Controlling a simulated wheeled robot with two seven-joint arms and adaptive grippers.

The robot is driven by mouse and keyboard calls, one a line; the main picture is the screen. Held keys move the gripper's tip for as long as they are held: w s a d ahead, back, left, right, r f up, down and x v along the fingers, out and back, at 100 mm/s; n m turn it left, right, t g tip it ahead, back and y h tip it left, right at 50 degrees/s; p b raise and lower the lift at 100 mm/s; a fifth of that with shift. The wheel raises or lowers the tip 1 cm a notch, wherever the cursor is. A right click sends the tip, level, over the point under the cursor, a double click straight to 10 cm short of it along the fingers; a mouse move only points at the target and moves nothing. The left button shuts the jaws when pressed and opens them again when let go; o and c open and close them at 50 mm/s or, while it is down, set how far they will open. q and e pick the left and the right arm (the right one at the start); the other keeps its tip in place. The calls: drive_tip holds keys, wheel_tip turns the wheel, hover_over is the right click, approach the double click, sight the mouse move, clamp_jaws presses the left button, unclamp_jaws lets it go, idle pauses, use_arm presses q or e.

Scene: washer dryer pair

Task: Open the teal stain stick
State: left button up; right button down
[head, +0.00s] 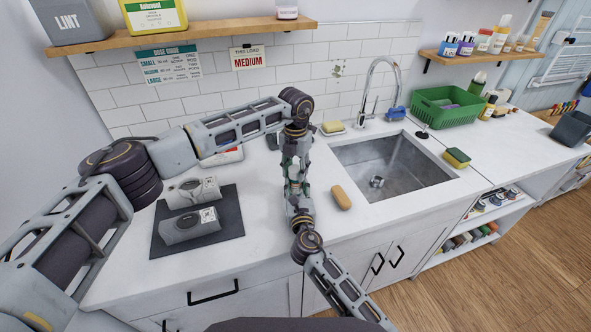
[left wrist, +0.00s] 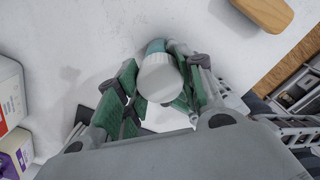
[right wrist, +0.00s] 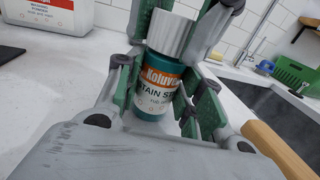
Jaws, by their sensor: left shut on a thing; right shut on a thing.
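The teal stain stick (right wrist: 155,92) stands upright, with an orange and white label and a ribbed silver cap (right wrist: 171,34) on top. My right gripper (right wrist: 163,95) is shut on its teal body from the side. My left gripper (head: 294,168) comes down from above and is shut around the cap. In the left wrist view the pale cap (left wrist: 160,78) shows between the green finger pads, with a bit of teal body behind it. The cap looks seated on the body; I see no gap. In the head view the grippers mostly hide the stick.
A wooden brush or block (head: 341,197) lies right of the grippers, before the sink (head: 392,168). A dark mat (head: 226,226) with two grey devices is at left. A white detergent container (right wrist: 50,14) stands behind. A green basket (head: 447,107) sits past the sink.

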sight(295, 169)
use_arm(q)
drive_tip(key=n, duration=0.4)
drive_tip(key=shift+n, duration=0.4)
drive_tip(key=n, duration=0.3)
drive_tip(key=shift+n, duration=0.4)
drive_tip(key=n, duration=0.4)
drive_tip(key=shift+n, duration=0.3)
drive_tip(key=n, duration=0.4)
drive_tip(key=shift+n, duration=0.3)
drive_tip(key=shift+r, duration=1.2)
drive_tip(key=shift+r, duration=1.95)
